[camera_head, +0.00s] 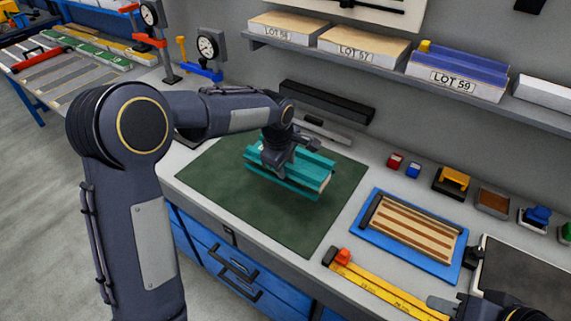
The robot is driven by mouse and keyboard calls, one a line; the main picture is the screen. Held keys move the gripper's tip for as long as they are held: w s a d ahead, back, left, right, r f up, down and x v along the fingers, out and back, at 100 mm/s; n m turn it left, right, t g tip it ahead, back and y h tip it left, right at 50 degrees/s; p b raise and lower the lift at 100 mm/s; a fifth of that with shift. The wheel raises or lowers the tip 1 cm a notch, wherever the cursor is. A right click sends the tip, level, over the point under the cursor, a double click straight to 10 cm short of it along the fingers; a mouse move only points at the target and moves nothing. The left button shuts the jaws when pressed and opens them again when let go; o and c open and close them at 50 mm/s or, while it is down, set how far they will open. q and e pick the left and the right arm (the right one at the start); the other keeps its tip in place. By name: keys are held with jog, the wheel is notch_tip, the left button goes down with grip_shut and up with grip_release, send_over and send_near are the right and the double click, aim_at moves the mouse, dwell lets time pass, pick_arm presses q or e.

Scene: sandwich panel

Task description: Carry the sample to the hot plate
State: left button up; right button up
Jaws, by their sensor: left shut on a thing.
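The sample appears to be a teal, layered block (310,178) with a pale end face. It is over the dark green mat (215,178); I cannot tell whether it touches the mat. My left gripper (278,160) is shut on it from above, near its left part, and hides some of its top. A dark plate with a pale rim (520,275) at the lower right may be the hot plate; it is cut off by the picture edge. My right gripper (450,303) is at the bottom right, partly cut off, and its fingers do not show clearly.
A blue tray with striped strips (412,228) and a yellow ruler (375,283) with a red-orange end lie right of the mat. Small coloured items, including a yellow-topped block (454,180), line the wall. A shelf (395,72) with lot-labelled boards overhangs the back.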

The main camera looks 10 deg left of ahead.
aim_at(306, 175)
pick_arm(q)
jog(key=shift+s+d+b, duration=0.15)
jog(key=shift+s+d, duration=0.05)
jog(key=shift+d, duration=0.7)
jog(key=shift+s+d+b, duration=0.2)
jog(key=shift+s+d, duration=0.05)
jog(key=shift+d, duration=0.7)
jog(key=shift+s+d+b, duration=0.15)
jog(key=shift+s+d, duration=0.05)
jog(key=shift+d, duration=0.7)
jog(key=s+d, duration=0.2)
jog(key=d, duration=0.6)
jog(key=shift+d+b, duration=0.2)
jog(key=shift+b, duration=0.15)
